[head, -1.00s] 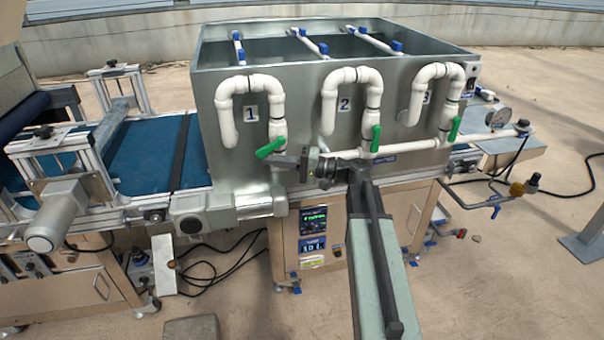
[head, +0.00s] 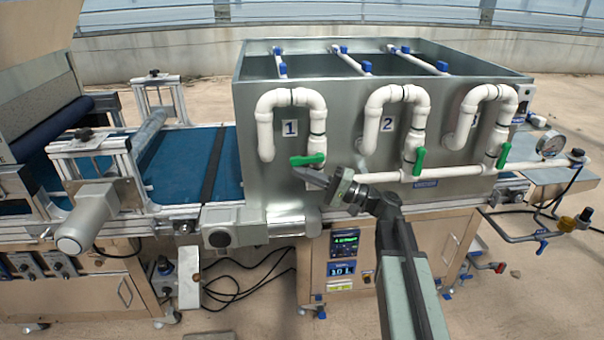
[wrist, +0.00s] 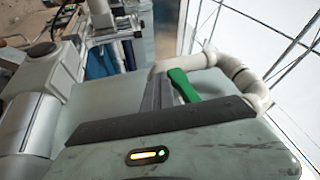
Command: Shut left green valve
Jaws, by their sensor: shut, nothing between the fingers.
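The left green valve handle (head: 308,160) sits on the white pipe marked 1 and lies nearly level, across the upright pipe. In the wrist view the green handle (wrist: 184,86) shows just to the right of my fingertips. My gripper (head: 302,172) is shut and empty, just below the handle. It also shows in the wrist view (wrist: 163,84). I cannot tell whether the fingers touch the handle. The middle green handle (head: 419,160) and right green handle (head: 503,156) stand nearly upright along their pipes.
The grey metal tank (head: 260,190) stands behind the pipes. A white horizontal pipe (head: 450,172) runs below the valves. A control panel (head: 343,250) is under the tank. A blue conveyor belt (head: 225,180) and a grey motor (head: 90,218) are to the left.

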